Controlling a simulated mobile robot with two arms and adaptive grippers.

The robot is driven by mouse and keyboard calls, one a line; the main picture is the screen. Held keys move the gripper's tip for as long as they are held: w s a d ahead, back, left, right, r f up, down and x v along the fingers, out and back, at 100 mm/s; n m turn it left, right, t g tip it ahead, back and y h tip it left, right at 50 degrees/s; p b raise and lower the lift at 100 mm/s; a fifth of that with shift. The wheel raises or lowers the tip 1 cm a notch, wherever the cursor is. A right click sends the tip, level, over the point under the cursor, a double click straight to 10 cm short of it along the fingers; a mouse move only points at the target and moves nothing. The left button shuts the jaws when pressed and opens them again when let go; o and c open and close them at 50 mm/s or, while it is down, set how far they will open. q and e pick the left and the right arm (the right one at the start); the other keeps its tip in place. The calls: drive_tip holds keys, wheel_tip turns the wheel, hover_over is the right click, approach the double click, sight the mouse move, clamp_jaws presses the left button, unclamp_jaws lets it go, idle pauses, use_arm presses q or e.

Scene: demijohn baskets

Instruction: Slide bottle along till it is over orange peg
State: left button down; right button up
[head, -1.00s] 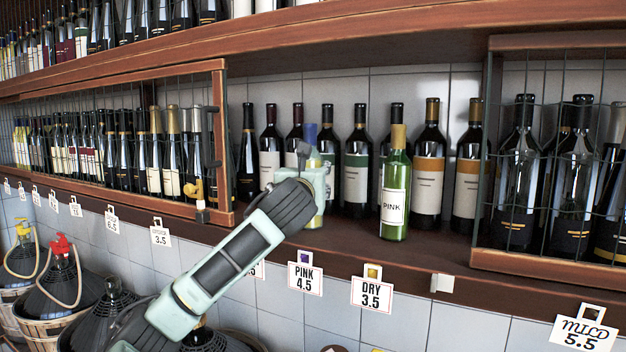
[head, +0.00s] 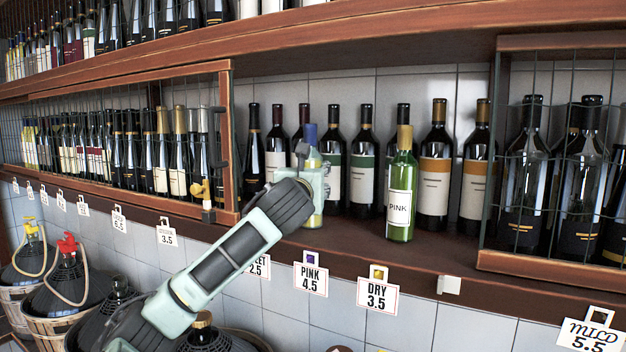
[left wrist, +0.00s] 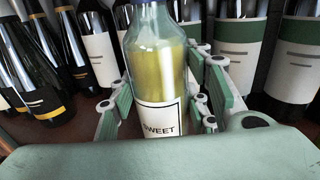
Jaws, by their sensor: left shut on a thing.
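A clear bottle of yellow liquid with a blue top (head: 311,136) stands upright near the shelf's front edge. In the left wrist view this bottle (left wrist: 158,75) shows a white SWEET label. My left gripper (head: 318,185) is shut on it, one finger on each side; the wrist view shows the gripper (left wrist: 165,105) too. The bottle is roughly above the PINK 4.5 tag (head: 311,280) with its purple peg. The DRY 3.5 tag (head: 378,297), to the right, has a yellow peg. I cannot make out an orange peg; my arm covers part of the 2.5 tag (head: 259,266). My right gripper is not in view.
A green bottle labelled PINK (head: 400,205) stands near the edge to the right. Several dark wine bottles (head: 361,150) line the shelf behind. Wire cages flank this open stretch, left (head: 228,140) and right (head: 487,200). Basketed demijohns (head: 60,295) stand below left.

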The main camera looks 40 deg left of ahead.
use_arm(q)
drive_tip(key=shift+s+a+r, duration=0.1)
drive_tip(key=shift+a, duration=0.2)
drive_tip(key=shift+a, duration=0.3)
drive_tip(key=shift+s+a, duration=0.2)
drive_tip(key=shift+a, duration=0.35)
drive_tip(key=shift+s+a, duration=0.15)
drive_tip(key=shift+a, duration=0.4)
drive_tip(key=shift+s+a, duration=0.1)
drive_tip(key=shift+a, duration=0.2)
drive_tip(key=shift+s+a, duration=0.15)
drive_tip(key=shift+a, duration=0.55)
drive_tip(key=shift+s+a, duration=0.1)
drive_tip(key=shift+a, duration=0.25)
drive_tip(key=shift+s+a, duration=0.1)
drive_tip(key=shift+a, duration=0.2)
drive_tip(key=shift+a+p, duration=0.35)
drive_tip(key=shift+s+a, duration=0.1)
